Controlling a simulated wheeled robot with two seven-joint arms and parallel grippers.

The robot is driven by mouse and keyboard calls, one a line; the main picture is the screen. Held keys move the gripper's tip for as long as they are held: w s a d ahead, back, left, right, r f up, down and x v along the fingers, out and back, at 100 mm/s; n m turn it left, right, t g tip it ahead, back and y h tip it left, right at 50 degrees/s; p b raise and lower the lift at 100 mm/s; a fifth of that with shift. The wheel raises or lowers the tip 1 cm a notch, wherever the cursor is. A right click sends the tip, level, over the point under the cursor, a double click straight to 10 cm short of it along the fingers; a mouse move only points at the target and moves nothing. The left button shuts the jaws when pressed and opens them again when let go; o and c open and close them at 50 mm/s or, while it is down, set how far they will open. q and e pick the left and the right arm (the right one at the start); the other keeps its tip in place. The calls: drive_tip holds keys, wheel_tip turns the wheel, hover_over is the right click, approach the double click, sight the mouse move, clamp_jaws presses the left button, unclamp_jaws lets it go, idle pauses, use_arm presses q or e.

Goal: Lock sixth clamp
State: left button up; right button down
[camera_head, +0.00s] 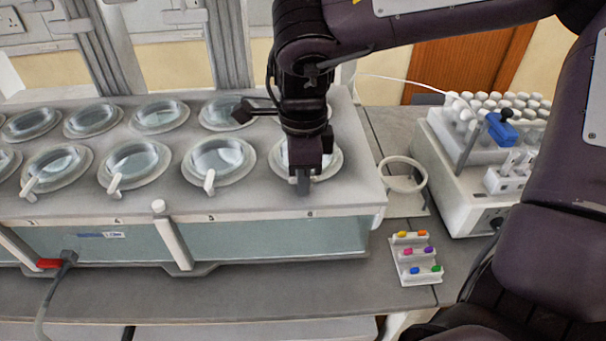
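My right gripper (303,184) points down over the sixth station, at the right end of the front row. Its dark fingers hide most of the sixth lid (333,163) and the place where the sixth clamp would show. I cannot see the sixth clamp or whether the fingers touch it. The fingers look close together, but I cannot tell whether they are shut. The fifth clamp (209,181), white, lies at the front of its round glass lid (218,158). The fourth clamp (115,184) sits likewise on its lid. My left gripper is not in view.
The grey bath unit (260,205) fills the left and middle. To its right are a white ring holder (403,176), a pill rack (415,258) with colored tablets, and a white machine (455,180) with vials. The bench front (230,295) is mostly clear.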

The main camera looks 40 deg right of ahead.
drive_tip(key=shift+m, duration=0.3)
drive_tip(key=m, duration=0.1)
drive_tip(key=m+b, duration=0.1)
drive_tip(key=shift+w+d+f+m+b, duration=0.1)
drive_tip(key=shift+w+d+m+b, duration=0.05)
drive_tip(key=shift+m+b, duration=0.2)
drive_tip(key=m+b, duration=0.1)
drive_tip(key=m, duration=0.4)
drive_tip(key=shift+w+d+m+b, duration=0.1)
drive_tip(key=shift+d+m+b, duration=0.15)
drive_tip(key=shift+b, duration=0.15)
drive_tip(key=m+b, duration=0.1)
drive_tip(key=m, duration=0.3)
drive_tip(key=shift+d+m, duration=0.15)
drive_tip(key=shift+m, duration=0.15)
drive_tip(key=shift+d+m+b, duration=0.2)
drive_tip(key=shift+m+b, duration=0.55)
drive_tip(key=shift+m, duration=1.45)
drive_tip(key=c, duration=1.7)
unclamp_jaws()
drive_tip(key=shift+c, duration=0.2)
